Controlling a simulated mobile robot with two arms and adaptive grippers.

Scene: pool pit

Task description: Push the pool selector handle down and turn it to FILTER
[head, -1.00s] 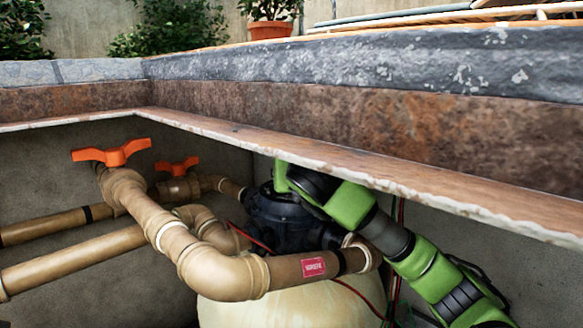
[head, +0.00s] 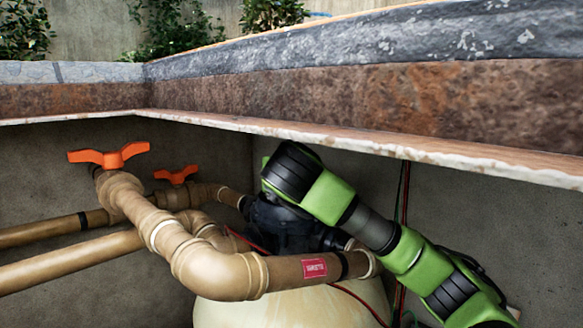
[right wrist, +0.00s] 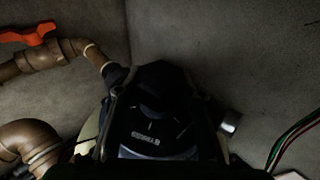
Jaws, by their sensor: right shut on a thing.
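The black selector valve (head: 272,226) sits on top of the cream filter tank (head: 290,308), partly hidden behind my right arm and a pipe. My right arm reaches over it from the right in the head view, and its gripper is hidden there. The right wrist view looks down at the dark valve top, where a pale-lettered label (right wrist: 146,138) shows. In that view my right gripper (right wrist: 162,108) is over the valve, its dark fingers on either side, shut on the selector handle (right wrist: 158,105). The handle's outline is lost in shadow, and I cannot read its position. My left gripper is out of view.
Tan pipes (head: 215,270) cross in front of the tank. Two orange valve handles (head: 108,156) stand at the left. A rusty-edged stone ledge (head: 400,105) overhangs the pit close above my right arm. Red and green cables (head: 403,215) run down the wall at right.

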